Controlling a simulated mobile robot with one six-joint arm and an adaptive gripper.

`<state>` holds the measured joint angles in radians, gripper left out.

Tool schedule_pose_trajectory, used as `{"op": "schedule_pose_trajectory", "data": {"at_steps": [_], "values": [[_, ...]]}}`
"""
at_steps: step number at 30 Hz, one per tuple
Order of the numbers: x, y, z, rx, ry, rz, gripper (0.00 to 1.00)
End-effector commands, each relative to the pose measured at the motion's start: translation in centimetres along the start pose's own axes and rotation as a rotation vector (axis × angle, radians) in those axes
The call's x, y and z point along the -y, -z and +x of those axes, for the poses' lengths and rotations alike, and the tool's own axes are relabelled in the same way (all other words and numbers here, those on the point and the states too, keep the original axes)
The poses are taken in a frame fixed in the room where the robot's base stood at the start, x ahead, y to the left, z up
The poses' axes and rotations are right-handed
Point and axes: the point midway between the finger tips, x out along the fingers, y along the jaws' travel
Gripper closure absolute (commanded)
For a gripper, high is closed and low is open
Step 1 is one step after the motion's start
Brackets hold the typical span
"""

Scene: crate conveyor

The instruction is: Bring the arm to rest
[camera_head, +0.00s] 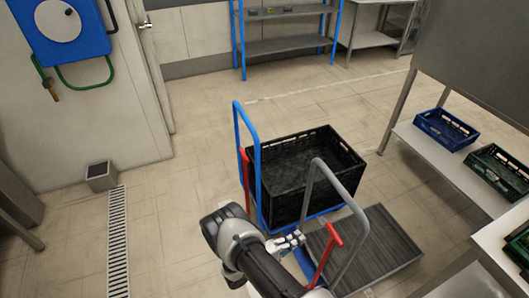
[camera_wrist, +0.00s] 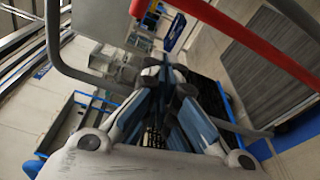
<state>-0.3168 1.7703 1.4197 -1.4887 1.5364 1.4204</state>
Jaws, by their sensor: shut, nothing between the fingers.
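My gripper (camera_head: 290,241) hangs at the end of my arm in the lower middle of the head view, close to the cart handles. In the wrist view my gripper (camera_wrist: 170,85) shows its fingers together with nothing between them. A red handle bar (camera_wrist: 245,35) and a grey tube handle (camera_wrist: 62,50) cross the wrist view near it. In the head view a black crate (camera_head: 336,147) stands on a cart with a blue tube handle (camera_head: 237,125), just beyond my gripper.
A grey flat cart (camera_head: 385,250) with a grey handle (camera_head: 347,197) is at the right of my arm. Blue (camera_head: 425,118) and green (camera_head: 486,158) crates sit on the right-hand shelf. A blue-framed shelf (camera_head: 285,45) stands at the back. The floor at left is open, with a drain grate (camera_head: 118,240).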

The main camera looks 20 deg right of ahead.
Motion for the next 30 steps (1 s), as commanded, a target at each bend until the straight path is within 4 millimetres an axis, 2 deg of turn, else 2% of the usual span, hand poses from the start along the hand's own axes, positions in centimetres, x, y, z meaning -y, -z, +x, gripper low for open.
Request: {"op": "schedule_pose_trajectory", "data": {"at_steps": [5,8,13,17,24,30], "values": [[-0.7,0.2,0.0,0.011,0.007,0.003,1.0],[-3.1,0.7,0.1,0.054,0.035,0.011,1.0],[-10.2,0.7,0.1,0.181,0.15,0.027,1.0],[-15.7,-0.4,-0.1,0.271,0.27,0.04,1.0],[-24.6,-4.2,-1.6,0.37,0.524,0.089,1.0],[-30.5,-8.4,-3.6,0.381,0.75,0.153,1.0]]}}
